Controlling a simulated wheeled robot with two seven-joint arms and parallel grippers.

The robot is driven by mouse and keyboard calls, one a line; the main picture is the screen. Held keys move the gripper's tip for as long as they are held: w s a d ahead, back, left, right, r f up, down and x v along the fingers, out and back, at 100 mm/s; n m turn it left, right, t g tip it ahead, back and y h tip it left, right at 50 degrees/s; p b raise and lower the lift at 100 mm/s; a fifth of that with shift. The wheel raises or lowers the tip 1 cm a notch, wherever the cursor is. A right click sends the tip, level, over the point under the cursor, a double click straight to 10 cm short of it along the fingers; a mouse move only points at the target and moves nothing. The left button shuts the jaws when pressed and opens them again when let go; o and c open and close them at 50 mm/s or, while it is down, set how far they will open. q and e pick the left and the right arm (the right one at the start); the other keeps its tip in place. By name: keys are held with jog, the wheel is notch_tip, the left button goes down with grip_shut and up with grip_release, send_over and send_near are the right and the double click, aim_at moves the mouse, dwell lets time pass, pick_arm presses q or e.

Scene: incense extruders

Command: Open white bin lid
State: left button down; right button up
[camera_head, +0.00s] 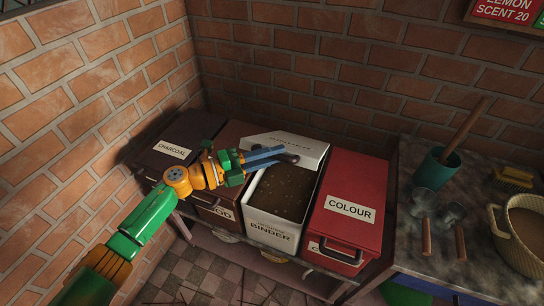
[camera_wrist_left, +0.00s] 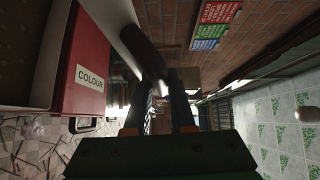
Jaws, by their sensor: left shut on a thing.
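The white bin (camera_head: 274,230), labelled BINDER, stands between the wood bin and the red bin. Its white lid (camera_head: 301,145) is raised and tipped back at the rear, and brown granular contents show inside. My left gripper (camera_head: 284,155) reaches across the open bin from the left, its blue fingers at the dark handle (camera_head: 291,158) on the lid's edge. In the left wrist view the fingers (camera_wrist_left: 160,84) are closed on the dark handle (camera_wrist_left: 148,52), with the white lid (camera_wrist_left: 123,32) beside it. My right gripper is not in view.
The red COLOUR bin (camera_head: 353,193) is shut, right of the white bin. The dark CHARCOAL bin (camera_head: 181,138) is at the left. A worktop at the right holds a teal mortar (camera_head: 436,169), scoops and a basket (camera_head: 521,230). Brick walls stand close behind and left.

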pick_arm(q)
jog(key=c, duration=0.8)
grip_release()
jog(key=shift+o, duration=0.2)
jog(key=shift+a, duration=0.1)
